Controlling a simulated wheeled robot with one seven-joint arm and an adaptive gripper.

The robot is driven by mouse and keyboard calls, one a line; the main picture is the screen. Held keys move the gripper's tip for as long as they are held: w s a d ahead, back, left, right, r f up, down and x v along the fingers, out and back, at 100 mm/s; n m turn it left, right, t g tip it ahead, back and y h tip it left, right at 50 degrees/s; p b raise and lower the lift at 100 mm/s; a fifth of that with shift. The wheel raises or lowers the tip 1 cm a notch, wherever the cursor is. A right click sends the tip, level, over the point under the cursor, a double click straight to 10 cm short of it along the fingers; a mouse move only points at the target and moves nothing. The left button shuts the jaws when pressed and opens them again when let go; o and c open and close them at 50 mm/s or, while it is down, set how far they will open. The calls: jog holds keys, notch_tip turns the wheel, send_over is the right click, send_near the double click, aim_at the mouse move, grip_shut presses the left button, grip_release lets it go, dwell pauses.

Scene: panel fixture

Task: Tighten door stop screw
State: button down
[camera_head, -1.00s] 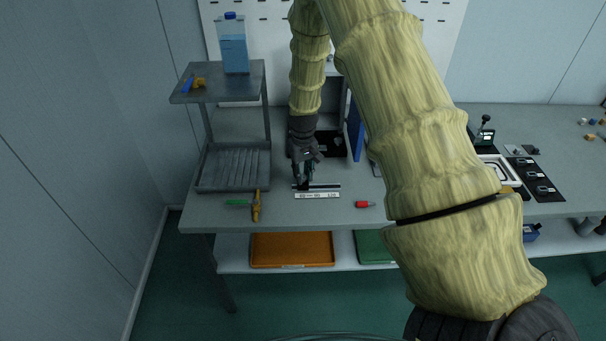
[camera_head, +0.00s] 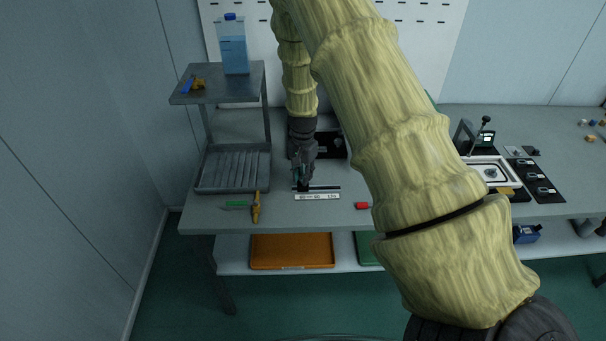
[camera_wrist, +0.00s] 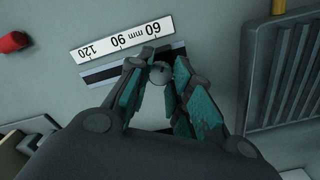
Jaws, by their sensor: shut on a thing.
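A small round grey screw head (camera_wrist: 158,74) sits over a dark rail strip (camera_wrist: 101,77) with a white millimetre scale (camera_wrist: 120,37) beside it. My gripper (camera_wrist: 157,78), with teal finger pads, is shut on the screw head, one finger on each side. In the head view my gripper (camera_head: 304,187) points down at the left part of the strip (camera_head: 327,187), behind the white scale (camera_head: 317,196). The fingers hide much of the screw and of the strip under it. No door stop can be made out for certain.
A grey rack (camera_head: 232,172) stands left of my gripper. A green-handled tool (camera_head: 238,204) and a yellow tool (camera_head: 256,208) lie in front of it. A red piece (camera_head: 361,206) lies to the right. The table front is otherwise mostly clear.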

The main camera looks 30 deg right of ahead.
jog(key=m, duration=0.5)
jog(key=shift+w+r+m+p, duration=0.1)
jog(key=shift+m+p, duration=0.2)
jog(key=shift+p, duration=0.05)
jog(key=m+p, duration=0.1)
jog(key=m, duration=0.4)
jog(key=shift+m, duration=0.3)
jog(key=c, duration=1.2)
grip_release()
jog(key=shift+c, duration=0.2)
notch_tip(320, 180, up, 12)
